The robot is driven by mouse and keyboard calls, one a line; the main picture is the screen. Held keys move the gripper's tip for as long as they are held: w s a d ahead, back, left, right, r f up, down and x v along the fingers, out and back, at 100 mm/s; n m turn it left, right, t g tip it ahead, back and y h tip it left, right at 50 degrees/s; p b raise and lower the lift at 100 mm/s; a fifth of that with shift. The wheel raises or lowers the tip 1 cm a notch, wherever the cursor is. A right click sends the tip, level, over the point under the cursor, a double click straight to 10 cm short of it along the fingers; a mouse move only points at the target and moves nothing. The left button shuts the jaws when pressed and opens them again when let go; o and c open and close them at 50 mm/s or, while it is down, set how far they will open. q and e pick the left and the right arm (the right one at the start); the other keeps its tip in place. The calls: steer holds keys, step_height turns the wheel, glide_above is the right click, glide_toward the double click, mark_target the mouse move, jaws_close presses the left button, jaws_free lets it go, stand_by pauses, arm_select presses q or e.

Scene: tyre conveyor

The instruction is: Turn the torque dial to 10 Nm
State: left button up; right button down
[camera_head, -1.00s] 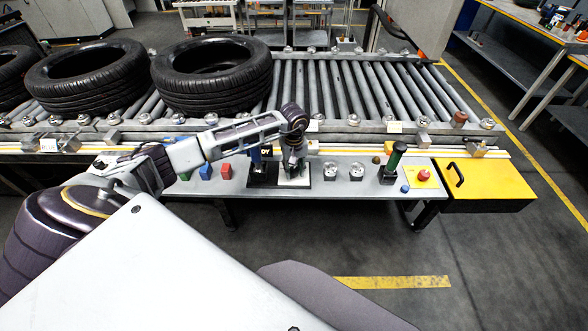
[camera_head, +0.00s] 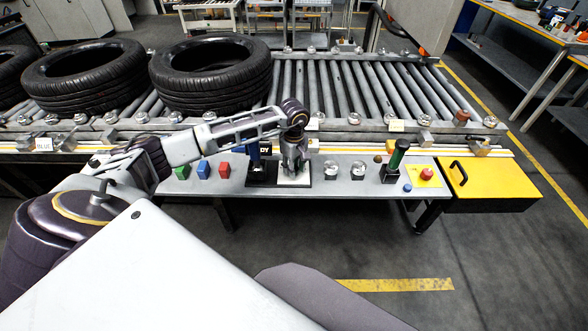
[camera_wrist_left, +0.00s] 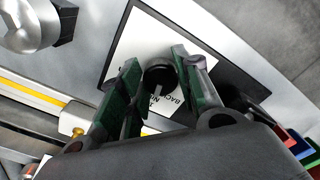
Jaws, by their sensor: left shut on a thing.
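The torque dial (camera_wrist_left: 158,75) is a dark round knob with a pale pointer mark, on a white plate (camera_wrist_left: 188,22) with a dark border in the left wrist view. Part of the plate's printing shows, but I cannot read a torque value. My left gripper (camera_head: 294,172) points down over this plate on the front panel in the head view. In the left wrist view its green-padded fingers (camera_wrist_left: 157,88) stand on both sides of the knob, shut on it. The head view hides the knob behind the gripper. My right gripper is not in view.
Green, blue and red blocks (camera_head: 203,169) stand left of the plate. Tyres (camera_head: 212,80) lie on the roller conveyor behind. A yellow box (camera_head: 492,187) adjoins the panel.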

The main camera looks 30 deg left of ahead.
arm_select(q)
steer(key=shift+n, duration=0.6)
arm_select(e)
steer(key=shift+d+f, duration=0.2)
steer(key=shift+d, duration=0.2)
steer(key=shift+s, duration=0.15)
arm_select(q)
steer(key=o, duration=1)
steer(key=shift+o, duration=0.2)
steer(key=shift+r, duration=0.8)
step_height(320, 180, up, 10)
steer(key=shift+r, duration=0.25)
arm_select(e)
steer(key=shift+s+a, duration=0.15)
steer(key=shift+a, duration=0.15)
